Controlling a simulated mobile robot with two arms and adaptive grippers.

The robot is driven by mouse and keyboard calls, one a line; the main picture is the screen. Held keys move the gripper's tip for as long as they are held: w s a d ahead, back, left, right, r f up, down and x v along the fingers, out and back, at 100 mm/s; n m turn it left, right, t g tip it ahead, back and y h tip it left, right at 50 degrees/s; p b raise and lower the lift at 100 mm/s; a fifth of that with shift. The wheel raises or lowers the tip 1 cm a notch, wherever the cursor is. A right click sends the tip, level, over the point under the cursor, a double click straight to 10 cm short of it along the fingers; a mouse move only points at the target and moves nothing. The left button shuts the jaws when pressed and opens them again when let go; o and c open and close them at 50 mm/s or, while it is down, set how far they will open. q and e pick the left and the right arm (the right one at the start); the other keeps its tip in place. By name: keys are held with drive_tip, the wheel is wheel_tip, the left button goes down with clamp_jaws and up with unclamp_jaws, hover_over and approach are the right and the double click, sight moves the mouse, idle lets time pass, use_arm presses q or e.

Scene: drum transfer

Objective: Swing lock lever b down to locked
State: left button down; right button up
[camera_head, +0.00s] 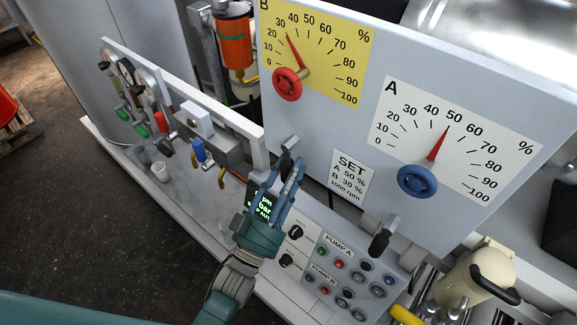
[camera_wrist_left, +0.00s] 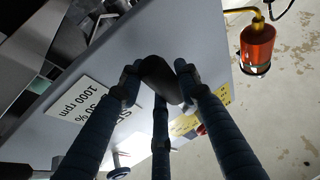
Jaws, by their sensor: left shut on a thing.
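Lock lever b (camera_head: 288,158) has a grey pivot and a black handle, and sits at the lower edge of the grey panel under the yellow B dial. Its handle points down from the pivot, largely covered by fingers. My left gripper (camera_head: 288,178) comes up from below with its fingers closed around the black handle. In the left wrist view the dark handle (camera_wrist_left: 160,80) sits between the fingertips. Another lever (camera_head: 380,241) with a black handle hangs downward below the A dial. My right gripper is not in view.
The panel carries a red knob (camera_head: 288,84) and a blue knob (camera_head: 417,181). A button box (camera_head: 345,270) for pumps A and B lies below. Valves and gauges (camera_head: 145,90) stand at the left. An orange cylinder (camera_head: 237,40) stands behind.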

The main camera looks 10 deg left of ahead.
use_arm(q)
drive_tip(key=shift+n, duration=0.3)
drive_tip(key=c, duration=1.2)
unclamp_jaws()
drive_tip(key=shift+s, duration=0.1)
drive_tip(key=v, duration=1.2)
